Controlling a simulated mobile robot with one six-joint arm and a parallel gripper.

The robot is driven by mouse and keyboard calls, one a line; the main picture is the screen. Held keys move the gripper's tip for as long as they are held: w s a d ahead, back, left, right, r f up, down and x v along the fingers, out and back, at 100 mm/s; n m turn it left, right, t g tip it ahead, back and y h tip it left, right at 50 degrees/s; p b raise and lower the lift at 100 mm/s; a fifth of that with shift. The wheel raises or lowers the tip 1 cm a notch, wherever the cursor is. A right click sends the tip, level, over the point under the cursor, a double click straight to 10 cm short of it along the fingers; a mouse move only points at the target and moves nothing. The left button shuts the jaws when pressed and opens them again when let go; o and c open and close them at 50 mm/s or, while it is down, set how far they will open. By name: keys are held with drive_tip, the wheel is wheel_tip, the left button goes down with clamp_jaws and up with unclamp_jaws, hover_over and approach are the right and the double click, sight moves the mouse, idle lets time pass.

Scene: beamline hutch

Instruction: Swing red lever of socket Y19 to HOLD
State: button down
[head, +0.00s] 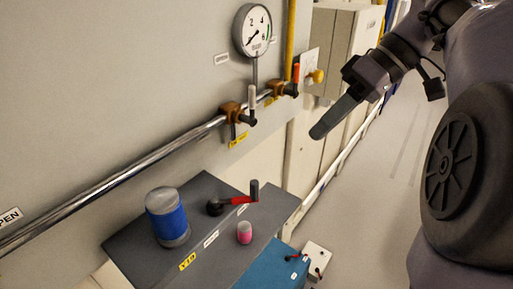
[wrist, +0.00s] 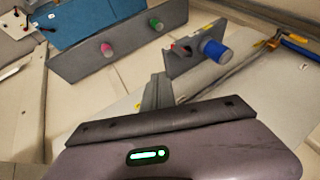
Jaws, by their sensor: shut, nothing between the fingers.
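The red lever (head: 238,200) sits on a dark grey sloped box (head: 140,246) in the head view. It runs right from a black pivot to an upright dark grip. The box's yellow label (head: 187,262) is small; it seems to read Y19. White labels sit along the same edge, too small to read. A blue-banded grey plug (head: 168,217) stands left of the lever. My gripper (head: 318,133) is shut and empty, in the air above and right of the box, well apart from the lever. In the wrist view its fingers (wrist: 157,88) point toward the boxes; a red part (wrist: 180,48) shows beside a blue plug (wrist: 213,50).
A pink-topped fitting (head: 244,232) stands near the lever. A blue box (head: 272,268) adjoins on the right. A steel pipe (head: 130,177) with valves and a gauge (head: 253,30) runs along the wall behind. The floor (head: 375,190) at right looks clear.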

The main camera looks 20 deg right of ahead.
drive_tip(key=a+f+b, duration=0.3)
drive_tip(key=a+f, duration=0.5)
drive_tip(key=a, duration=0.1)
drive_tip(key=shift+a, duration=0.2)
drive_tip(key=shift+s, duration=0.15)
